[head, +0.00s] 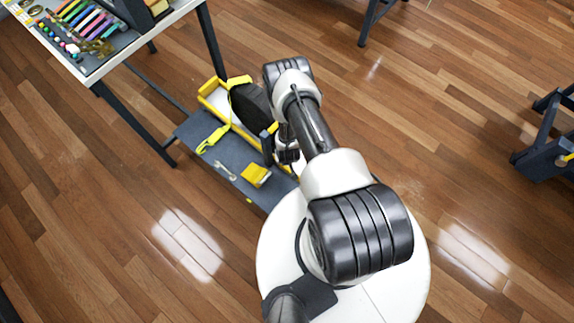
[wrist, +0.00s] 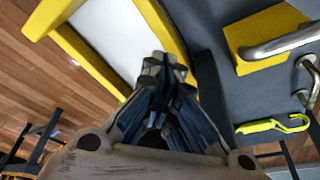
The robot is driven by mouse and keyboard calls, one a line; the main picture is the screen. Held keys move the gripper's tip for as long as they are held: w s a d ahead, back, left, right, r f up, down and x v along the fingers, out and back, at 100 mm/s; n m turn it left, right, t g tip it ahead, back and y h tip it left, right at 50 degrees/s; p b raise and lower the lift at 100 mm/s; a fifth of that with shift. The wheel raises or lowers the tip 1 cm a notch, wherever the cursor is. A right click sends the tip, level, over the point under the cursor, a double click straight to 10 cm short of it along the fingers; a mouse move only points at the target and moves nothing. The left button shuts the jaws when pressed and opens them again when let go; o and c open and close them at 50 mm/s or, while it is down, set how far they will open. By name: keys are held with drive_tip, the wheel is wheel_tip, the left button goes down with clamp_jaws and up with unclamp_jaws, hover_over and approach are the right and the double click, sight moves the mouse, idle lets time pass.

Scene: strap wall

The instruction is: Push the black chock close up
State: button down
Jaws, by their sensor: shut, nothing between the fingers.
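My gripper (wrist: 165,75) is shut and empty in the wrist view, with its fingertips beside a yellow-edged white panel (wrist: 105,32). A narrow dark upright piece (wrist: 208,88), which may be the black chock, stands just right of the fingers; I cannot tell whether they touch. In the head view a dark slab (head: 267,147) left of my wrist is probably the same piece. My arm hides most of the gripper there. A large black rounded object (head: 250,104) with a yellow strap over it sits by the yellow-edged tray (head: 207,92).
A table (head: 97,71) with pens and small items stands at upper left. Wooden floor is open around the platform.

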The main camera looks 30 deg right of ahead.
drive_tip(key=shift+w+d, duration=0.35)
drive_tip(key=shift+w, duration=0.35)
drive_tip(key=shift+w+d+f+b, duration=0.1)
drive_tip(key=shift+w+d+b, duration=0.15)
drive_tip(key=shift+w+b, duration=0.35)
drive_tip(key=shift+w+d+b, duration=0.25)
drive_tip(key=shift+w+b, duration=0.2)
drive_tip(key=shift+b, duration=0.1)
drive_tip(key=shift+w, duration=0.15)
